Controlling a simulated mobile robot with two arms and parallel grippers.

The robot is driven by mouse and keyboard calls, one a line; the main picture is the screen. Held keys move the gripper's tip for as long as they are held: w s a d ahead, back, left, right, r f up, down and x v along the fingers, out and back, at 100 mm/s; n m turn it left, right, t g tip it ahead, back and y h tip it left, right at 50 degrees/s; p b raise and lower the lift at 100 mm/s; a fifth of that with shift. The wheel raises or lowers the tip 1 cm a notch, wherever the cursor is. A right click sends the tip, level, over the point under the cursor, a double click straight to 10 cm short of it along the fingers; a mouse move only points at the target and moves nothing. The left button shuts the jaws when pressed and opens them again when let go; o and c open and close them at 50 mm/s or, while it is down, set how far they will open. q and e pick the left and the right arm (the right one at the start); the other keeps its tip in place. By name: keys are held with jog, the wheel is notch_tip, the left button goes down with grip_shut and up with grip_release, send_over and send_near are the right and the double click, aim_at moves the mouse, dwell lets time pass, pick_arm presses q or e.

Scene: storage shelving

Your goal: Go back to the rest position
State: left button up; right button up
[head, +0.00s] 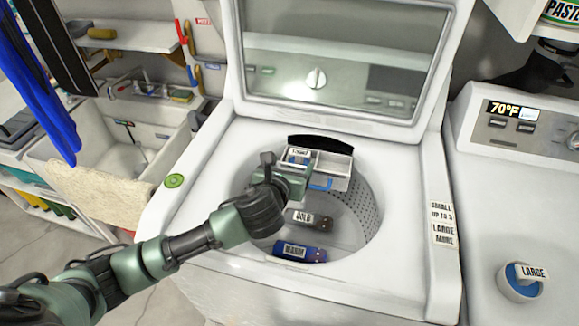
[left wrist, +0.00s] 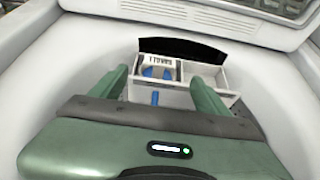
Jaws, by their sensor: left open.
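My left gripper (head: 290,180) reaches in from the left over the open tub of the white top-load washer (head: 185,215). In the left wrist view its two green fingers (left wrist: 160,90) are spread apart, with nothing held between them. Just beyond the fingers is the white dispenser tray (head: 335,167), which has compartments. A labelled item with blue parts (left wrist: 157,71) sits in its left compartment. I cannot tell whether the fingers touch the tray. My right gripper is not in view.
Inside the tub lie a dark item labelled COLD (head: 308,219) and a blue item labelled WARM (head: 300,252). The washer's glass lid (head: 340,60) stands open behind. A second machine (head: 520,210) with a LARGE cup (head: 520,282) is at right. A sink (head: 120,150) is at left.

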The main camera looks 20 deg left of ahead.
pick_arm(q)
jog(key=shift+s+r, duration=0.2)
jog(key=shift+s, duration=0.2)
